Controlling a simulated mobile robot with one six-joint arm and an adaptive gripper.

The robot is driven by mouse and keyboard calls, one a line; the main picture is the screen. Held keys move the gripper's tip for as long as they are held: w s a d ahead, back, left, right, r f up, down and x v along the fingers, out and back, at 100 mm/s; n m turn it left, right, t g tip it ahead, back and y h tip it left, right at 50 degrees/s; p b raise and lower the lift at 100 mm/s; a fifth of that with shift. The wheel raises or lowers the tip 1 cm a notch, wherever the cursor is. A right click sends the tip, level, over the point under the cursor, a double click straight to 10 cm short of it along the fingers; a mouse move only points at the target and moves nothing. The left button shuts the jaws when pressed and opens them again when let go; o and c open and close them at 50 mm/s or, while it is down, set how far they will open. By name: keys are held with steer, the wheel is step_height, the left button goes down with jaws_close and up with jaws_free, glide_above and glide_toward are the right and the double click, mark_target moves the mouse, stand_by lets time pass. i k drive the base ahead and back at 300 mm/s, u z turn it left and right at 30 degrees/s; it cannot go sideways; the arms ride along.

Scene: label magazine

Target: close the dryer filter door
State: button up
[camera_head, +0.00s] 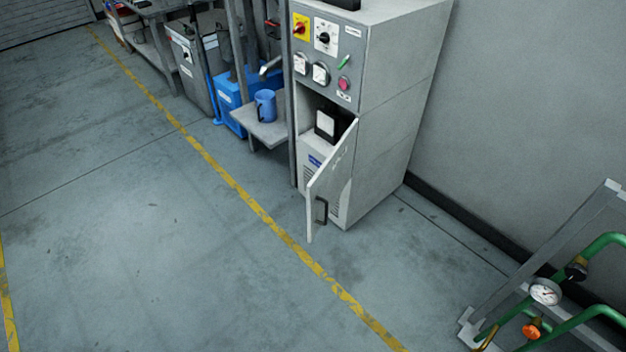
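The dryer is a tall light-grey cabinet (385,140) against the wall at upper centre right. Its filter door (330,178) stands open, swung outward into the room, with a dark handle (321,210) low near its free edge. Behind the door, a recess holds a dark box-like unit with a pale face (326,124). Part of the recess and the vented lower front are hidden by the door. My gripper does not show in this view.
A small shelf with a blue mug (265,105) stands left of the cabinet, near a blue container (232,112). A metal frame with green pipes and a gauge (545,291) is at lower right. The floor before the door is clear, crossed by a yellow line (240,191).

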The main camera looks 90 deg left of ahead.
mark_target(325, 188)
steer(key=u, duration=0.6)
steer(key=k, duration=0.2)
steer(key=u, duration=2.4)
steer(key=k, duration=0.7)
steer(key=z, duration=0.2)
steer(key=i, duration=1.05)
steer(key=z, duration=0.15)
